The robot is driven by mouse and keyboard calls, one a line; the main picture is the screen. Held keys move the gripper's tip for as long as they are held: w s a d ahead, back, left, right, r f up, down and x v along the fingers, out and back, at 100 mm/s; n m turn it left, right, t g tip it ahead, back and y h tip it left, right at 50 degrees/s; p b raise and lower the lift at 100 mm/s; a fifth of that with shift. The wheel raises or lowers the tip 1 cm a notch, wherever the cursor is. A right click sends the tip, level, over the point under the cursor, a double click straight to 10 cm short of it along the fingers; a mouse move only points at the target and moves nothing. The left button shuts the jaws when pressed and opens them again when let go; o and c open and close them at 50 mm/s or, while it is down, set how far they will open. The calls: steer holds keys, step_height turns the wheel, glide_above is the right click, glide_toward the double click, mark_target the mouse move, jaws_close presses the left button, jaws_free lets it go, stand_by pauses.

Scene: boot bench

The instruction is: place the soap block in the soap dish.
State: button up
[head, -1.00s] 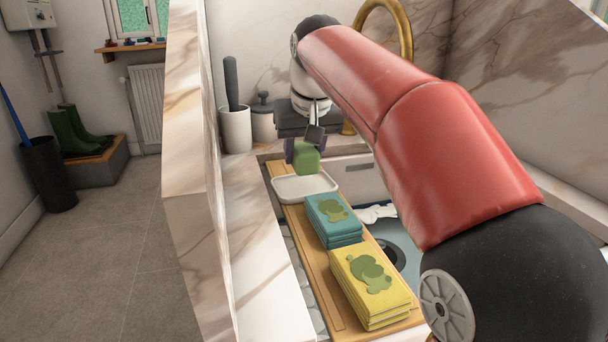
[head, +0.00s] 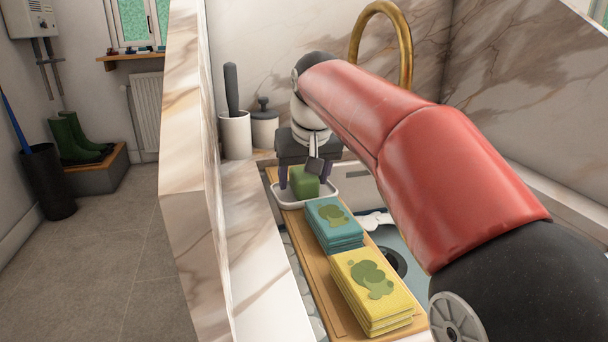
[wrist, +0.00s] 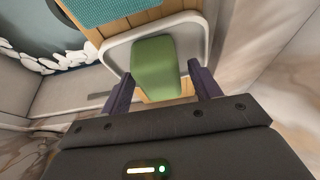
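The green soap block (head: 305,183) sits in the white soap dish (head: 290,203) at the far end of the wooden board. In the wrist view the soap block (wrist: 154,68) lies inside the pale rim of the dish (wrist: 113,52). My gripper (head: 304,178) is lowered over the dish, one finger on each side of the soap. In the wrist view my gripper (wrist: 160,72) is open, with small gaps between its fingers and the soap. The underside of the soap is hidden.
Teal cloths (head: 333,220) and yellow cloths (head: 370,290) are stacked nearer on the wooden board (head: 312,275). A sink (head: 405,245) is right of it, with a brass tap (head: 408,50) behind. A white pot (head: 235,135) with a dark handle stands at the back left.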

steer(key=shift+r, duration=0.1)
steer(key=p+v, duration=0.2)
steer(key=v, duration=1)
